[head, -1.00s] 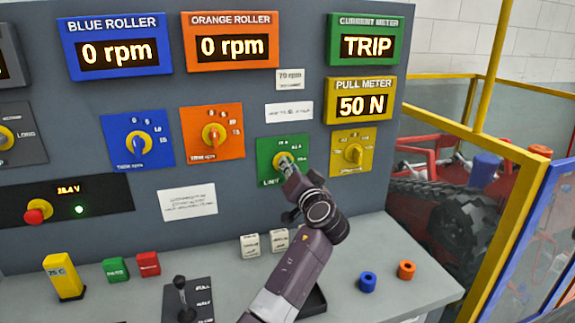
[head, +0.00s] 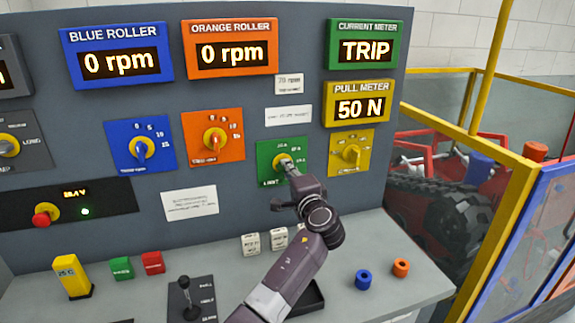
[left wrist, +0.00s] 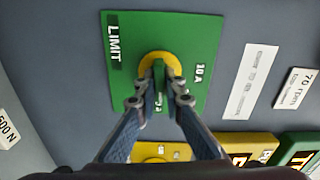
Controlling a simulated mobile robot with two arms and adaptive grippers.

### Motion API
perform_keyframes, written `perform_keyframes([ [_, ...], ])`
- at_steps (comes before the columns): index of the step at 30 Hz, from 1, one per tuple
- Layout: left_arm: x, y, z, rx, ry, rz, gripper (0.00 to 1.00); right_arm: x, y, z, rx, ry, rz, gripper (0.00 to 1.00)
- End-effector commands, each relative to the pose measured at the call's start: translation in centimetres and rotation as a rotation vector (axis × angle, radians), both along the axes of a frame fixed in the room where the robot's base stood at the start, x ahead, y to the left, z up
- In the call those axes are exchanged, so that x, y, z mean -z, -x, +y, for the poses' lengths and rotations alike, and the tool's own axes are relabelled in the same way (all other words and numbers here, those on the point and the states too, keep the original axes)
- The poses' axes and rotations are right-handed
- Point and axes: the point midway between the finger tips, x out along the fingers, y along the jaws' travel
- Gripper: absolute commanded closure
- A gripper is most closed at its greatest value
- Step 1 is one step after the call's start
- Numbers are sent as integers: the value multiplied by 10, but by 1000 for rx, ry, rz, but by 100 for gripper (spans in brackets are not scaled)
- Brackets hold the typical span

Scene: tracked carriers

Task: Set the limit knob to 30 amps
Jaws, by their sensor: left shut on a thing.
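The limit knob (head: 282,161) sits on a green plate (head: 265,151) in the lower right part of the grey panel. My left gripper (head: 290,171) is shut on this knob. In the left wrist view the two fingers (left wrist: 160,92) stand on either side of the green knob grip, in front of its yellow ring (left wrist: 160,57). The plate there shows "LIMIT" and "10 A"; other marks are partly hidden by the fingers, so the exact setting cannot be read. The current meter (head: 365,48) above reads TRIP. My right gripper is not in view.
Similar knobs stand on blue (head: 142,146), orange (head: 214,138) and yellow (head: 351,152) plates nearby. A yellow-framed fence (head: 480,150) stands at right.

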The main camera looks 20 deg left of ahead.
Motion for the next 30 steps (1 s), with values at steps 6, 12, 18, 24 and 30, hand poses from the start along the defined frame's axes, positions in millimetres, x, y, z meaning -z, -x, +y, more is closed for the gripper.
perform_keyframes([
  [6, 1, 0, -1, 1, -59, 42, 100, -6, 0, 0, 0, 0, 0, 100],
  [12, 2, 0, -1, 1, -79, 56, 100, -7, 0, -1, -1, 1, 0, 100],
  [18, 2, 0, -1, 1, -81, 57, 100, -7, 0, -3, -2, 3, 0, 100],
  [24, 3, 0, -1, 1, -80, 57, 87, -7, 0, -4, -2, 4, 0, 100],
  [30, 2, 0, -1, 1, -79, 56, 74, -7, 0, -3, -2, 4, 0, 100],
])
